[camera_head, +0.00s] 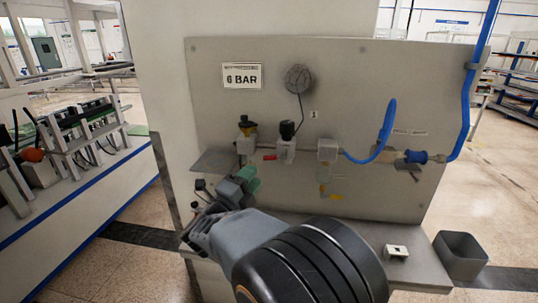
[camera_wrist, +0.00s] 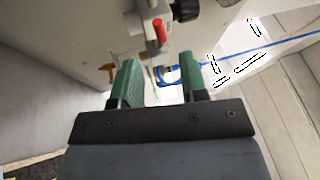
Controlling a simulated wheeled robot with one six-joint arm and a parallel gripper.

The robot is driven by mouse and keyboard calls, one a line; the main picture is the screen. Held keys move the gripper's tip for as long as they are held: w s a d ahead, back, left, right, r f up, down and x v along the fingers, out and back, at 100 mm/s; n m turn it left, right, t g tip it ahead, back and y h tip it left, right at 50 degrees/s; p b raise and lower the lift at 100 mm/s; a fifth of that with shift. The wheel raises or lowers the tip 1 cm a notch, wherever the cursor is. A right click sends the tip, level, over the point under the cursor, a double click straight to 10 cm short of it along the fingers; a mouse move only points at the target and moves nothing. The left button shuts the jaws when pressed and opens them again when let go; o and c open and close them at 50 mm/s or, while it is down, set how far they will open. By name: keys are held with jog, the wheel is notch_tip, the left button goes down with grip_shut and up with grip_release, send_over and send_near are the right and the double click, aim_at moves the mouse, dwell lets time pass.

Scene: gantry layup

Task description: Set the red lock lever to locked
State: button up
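The red lock lever (camera_head: 270,157) is a small red tab at the lower left of a pale valve block (camera_head: 285,150) on the grey panel. In the wrist view the red lever (camera_wrist: 158,30) shows above and beyond the fingertips, beside a black knob (camera_wrist: 185,10). My gripper (camera_head: 250,178) is left of and below the lever in the head view. In the wrist view my gripper (camera_wrist: 159,60) has its two green fingers apart with nothing held between them. The lever is apart from the fingers and fully visible.
A small shelf (camera_head: 212,161) juts out left. Below are a ledge (camera_head: 425,270) and a grey bin (camera_head: 460,255).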

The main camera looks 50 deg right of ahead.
aim_at(268, 159)
jog(key=p+x, duration=0.2)
jog(key=x, duration=0.6)
jog(key=shift+d+r, duration=0.1)
jog(key=shift+d, duration=0.3)
jog(key=shift+c, duration=0.2)
grip_shut()
